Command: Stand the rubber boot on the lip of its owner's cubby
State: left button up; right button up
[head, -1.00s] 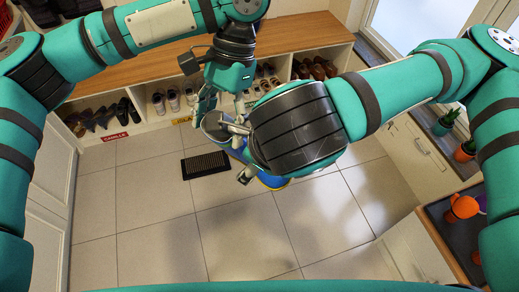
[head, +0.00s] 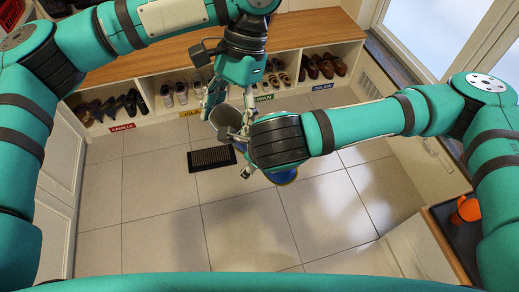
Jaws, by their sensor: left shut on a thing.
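The rubber boot (head: 226,117) shows its grey round opening toward me. A blue part and a blue-and-yellow piece (head: 283,177) show around my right wrist, which hides most of the boot. My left gripper (head: 215,102) comes down from above and is shut on the boot at its rim. My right gripper (head: 240,138) is at the boot's near right side; its jaw opening is not clear. The cubby lips carry name labels: red CAMILLE (head: 123,127), a yellow one (head: 190,113), a green one (head: 264,98) and a blue one (head: 322,87), the last three hard to read.
Pairs of shoes stand in the cubbies under the wooden bench top (head: 170,58). A dark doormat (head: 211,158) lies on the tiled floor (head: 150,205), otherwise clear. A dark-topped counter (head: 455,240) with an orange object (head: 466,210) is at right.

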pick_arm(q)
jog(key=shift+r, duration=0.1)
pick_arm(e)
jog(key=shift+s, duration=0.1)
jog(key=c, duration=1.5)
pick_arm(q)
jog(key=o, duration=1.7)
pick_arm(e)
jog(key=shift+c, duration=0.4)
